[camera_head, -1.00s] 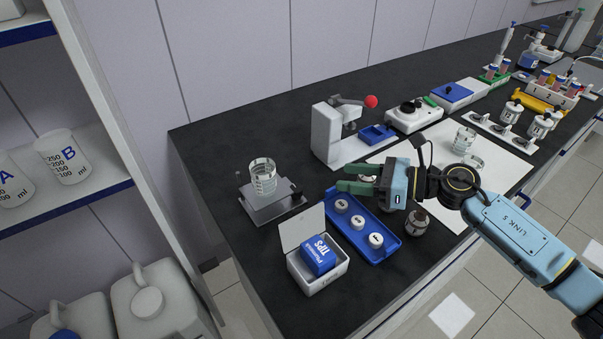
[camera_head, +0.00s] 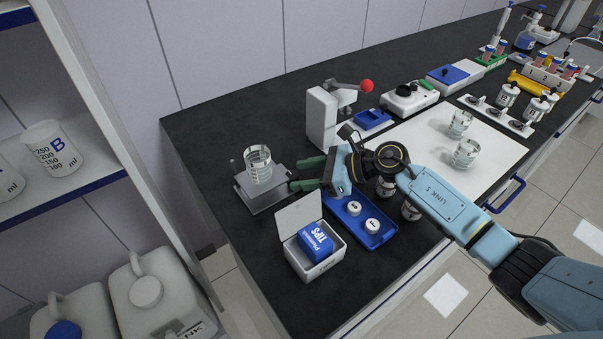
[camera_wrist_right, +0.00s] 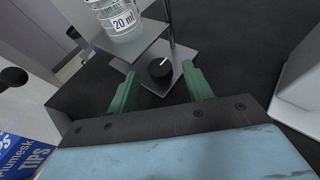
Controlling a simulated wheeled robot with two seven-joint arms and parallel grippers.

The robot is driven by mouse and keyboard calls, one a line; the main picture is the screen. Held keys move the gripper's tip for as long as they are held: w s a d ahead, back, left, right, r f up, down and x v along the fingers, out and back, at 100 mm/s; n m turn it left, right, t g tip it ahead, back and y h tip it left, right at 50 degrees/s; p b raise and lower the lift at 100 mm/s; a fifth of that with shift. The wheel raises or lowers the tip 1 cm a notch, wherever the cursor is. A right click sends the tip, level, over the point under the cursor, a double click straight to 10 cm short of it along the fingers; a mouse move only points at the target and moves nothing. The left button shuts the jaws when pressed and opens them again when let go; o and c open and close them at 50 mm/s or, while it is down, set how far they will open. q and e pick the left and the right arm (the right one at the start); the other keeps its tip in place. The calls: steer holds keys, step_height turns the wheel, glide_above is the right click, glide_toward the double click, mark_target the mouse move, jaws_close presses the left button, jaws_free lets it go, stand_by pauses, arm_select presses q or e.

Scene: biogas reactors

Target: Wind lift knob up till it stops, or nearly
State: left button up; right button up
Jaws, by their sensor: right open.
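The lift stand (camera_head: 265,198) is a grey plate on the left part of the black bench, with a glass beaker (camera_head: 257,163) standing on it. In the right wrist view its black round lift knob (camera_wrist_right: 160,69) shows a white pointer line and sits below the beaker (camera_wrist_right: 118,18). My right gripper (camera_head: 298,174) is at the right side of the stand. Its green fingers are open, one on each side of the knob in the right wrist view (camera_wrist_right: 159,70), with gaps visible. In the head view the knob is hard to make out beside the fingers. My left gripper is out of view.
A white tip box (camera_head: 318,262) with an open lid stands close in front of the stand. A blue tray (camera_head: 378,238) with white-capped weights lies under my right arm. A white press (camera_head: 321,118) with a red-knobbed lever stands behind the gripper.

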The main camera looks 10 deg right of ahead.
steer(key=shift+w+a+f, duration=0.2)
steer(key=shift+a, duration=0.25)
steer(key=c, duration=1)
steer(key=shift+o, duration=0.2)
steer(key=m+t+p, duration=0.1)
steer(key=p, duration=0.1)
steer(key=h+p, duration=0.1)
steer(key=m+t+p, duration=0.1)
steer(key=p, duration=0.1)
steer(key=shift+s+a+r+m+t+h+p, duration=0.15)
steer(key=shift+s+r+m+t+h+p, duration=0.1)
steer(key=shift+m+t+h+p, duration=0.1)
steer(key=shift+f+m+t+p, duration=0.2)
steer(key=shift+m+t+p, duration=0.05)
steer(key=shift+p, duration=0.2)
steer(key=o, duration=1)
steer(key=shift+c, duration=0.2)
